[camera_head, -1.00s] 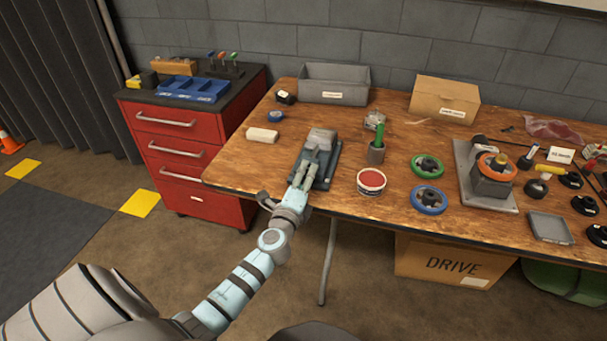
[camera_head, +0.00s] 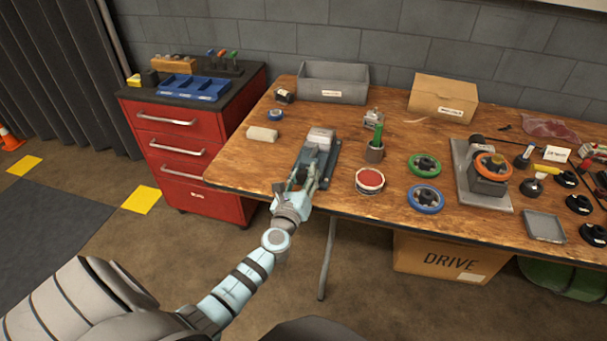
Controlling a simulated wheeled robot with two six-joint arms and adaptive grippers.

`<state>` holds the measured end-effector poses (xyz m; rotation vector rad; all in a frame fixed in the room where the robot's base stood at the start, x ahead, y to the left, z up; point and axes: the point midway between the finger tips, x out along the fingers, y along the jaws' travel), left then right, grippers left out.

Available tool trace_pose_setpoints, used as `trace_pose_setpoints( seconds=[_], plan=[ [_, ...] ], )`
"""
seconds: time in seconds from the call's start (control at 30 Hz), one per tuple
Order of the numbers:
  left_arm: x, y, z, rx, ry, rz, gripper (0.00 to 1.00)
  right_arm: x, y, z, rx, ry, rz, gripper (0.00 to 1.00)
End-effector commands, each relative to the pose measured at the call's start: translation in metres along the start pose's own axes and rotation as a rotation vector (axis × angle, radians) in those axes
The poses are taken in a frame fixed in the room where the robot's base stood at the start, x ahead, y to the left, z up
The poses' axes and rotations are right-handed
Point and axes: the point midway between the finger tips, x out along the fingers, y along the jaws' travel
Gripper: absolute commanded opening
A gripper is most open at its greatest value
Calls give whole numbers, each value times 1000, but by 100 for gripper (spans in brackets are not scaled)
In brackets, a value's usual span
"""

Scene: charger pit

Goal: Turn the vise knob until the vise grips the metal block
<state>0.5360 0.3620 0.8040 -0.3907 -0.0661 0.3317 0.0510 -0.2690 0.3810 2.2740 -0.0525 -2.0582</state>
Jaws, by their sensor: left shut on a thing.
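The vise (camera_head: 328,163) is a dark grey tool on the wooden bench, in the middle of the head view near the front edge. A light grey block-like part (camera_head: 321,137) shows at its far end; I cannot tell whether it is the metal block or a jaw. My left gripper (camera_head: 302,178) is at the vise's near end, shut on a part there. That part, where the knob would be, is mostly hidden by the fingers. My right gripper is not in view.
A red-topped tin (camera_head: 369,181) and a cup with a green tool (camera_head: 374,153) stand right of the vise. A white roll (camera_head: 262,134) lies left. A grey bin (camera_head: 333,83) stands behind. Blue (camera_head: 426,199) and green (camera_head: 424,165) handwheels lie further right.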

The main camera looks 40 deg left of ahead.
Motion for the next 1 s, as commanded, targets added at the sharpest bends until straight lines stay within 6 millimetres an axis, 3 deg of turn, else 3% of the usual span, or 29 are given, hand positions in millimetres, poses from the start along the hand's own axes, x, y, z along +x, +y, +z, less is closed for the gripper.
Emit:
trace_pose_setpoints(
  seconds=[0.7, 0.73, 0.8, 0.87, 1.0],
  plan=[
    [0, 0, -2, 85, 3, 0, 7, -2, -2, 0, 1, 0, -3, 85],
    [0, 0, -2, 85, 3, 0, 38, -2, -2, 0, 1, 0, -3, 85],
    [0, 0, -1, 84, 2, 0, 49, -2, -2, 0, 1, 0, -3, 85],
    [0, 0, -1, 84, 2, 0, 56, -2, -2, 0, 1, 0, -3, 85],
    [0, 0, -1, 84, 1, 0, 56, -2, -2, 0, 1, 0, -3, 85]
  ],
)
